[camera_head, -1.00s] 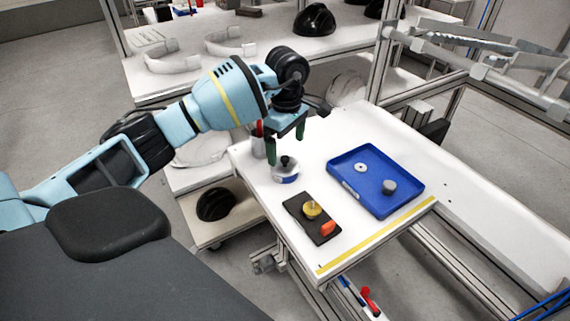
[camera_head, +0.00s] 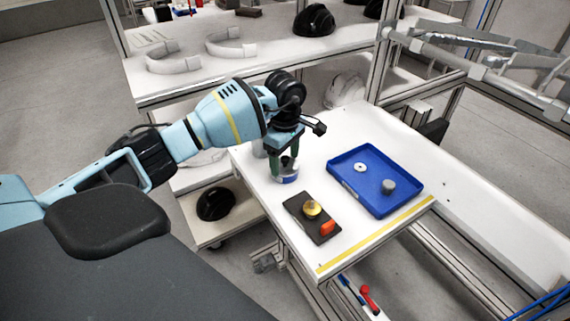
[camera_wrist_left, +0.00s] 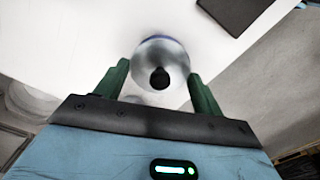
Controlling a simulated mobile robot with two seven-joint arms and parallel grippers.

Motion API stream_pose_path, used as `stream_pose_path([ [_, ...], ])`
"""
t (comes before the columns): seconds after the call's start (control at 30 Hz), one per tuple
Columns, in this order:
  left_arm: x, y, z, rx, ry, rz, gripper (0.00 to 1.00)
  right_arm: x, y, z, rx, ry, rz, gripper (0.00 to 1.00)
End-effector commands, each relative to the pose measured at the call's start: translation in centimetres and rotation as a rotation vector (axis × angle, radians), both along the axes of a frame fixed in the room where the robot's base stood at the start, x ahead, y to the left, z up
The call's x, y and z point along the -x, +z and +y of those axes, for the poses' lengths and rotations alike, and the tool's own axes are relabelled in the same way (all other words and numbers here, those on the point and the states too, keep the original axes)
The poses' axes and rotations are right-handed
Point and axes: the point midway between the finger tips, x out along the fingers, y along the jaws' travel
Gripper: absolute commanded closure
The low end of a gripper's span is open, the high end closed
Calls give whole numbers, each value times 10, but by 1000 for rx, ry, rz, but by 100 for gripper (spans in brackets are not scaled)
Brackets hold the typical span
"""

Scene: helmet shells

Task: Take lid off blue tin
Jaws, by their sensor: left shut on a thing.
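The blue tin (camera_head: 289,181) stands near the left edge of the white table, its blue band showing low on its side. Its pale lid with a black knob is on top. My left gripper (camera_head: 286,169) points down over the tin, its green fingers on either side of the lid. It is shut on the lid. In the left wrist view, the silvery lid (camera_wrist_left: 150,58) and its black knob (camera_wrist_left: 160,78) show between the two fingers (camera_wrist_left: 158,82); exact finger contact is hard to see. My right gripper is not in view.
A dark board (camera_head: 294,207) with a yellow piece (camera_head: 312,208) and an orange piece (camera_head: 328,227) lies in front of the tin. A blue tray (camera_head: 375,205) with a white ring and a grey cylinder lies to the right. A grey cup (camera_head: 258,149) stands close behind the gripper.

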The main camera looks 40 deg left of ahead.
Motion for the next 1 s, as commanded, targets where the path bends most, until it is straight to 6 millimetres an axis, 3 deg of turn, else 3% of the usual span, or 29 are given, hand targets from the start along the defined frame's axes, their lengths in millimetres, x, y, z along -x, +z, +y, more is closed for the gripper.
stream_pose_path([
  [0.47,0,5,0,0,0,-2,53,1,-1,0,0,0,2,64],
  [0.73,-1,35,1,-1,1,-4,53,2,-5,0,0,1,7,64],
  [1.0,37,39,-9,-1,-3,-1,54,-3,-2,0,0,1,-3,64],
])
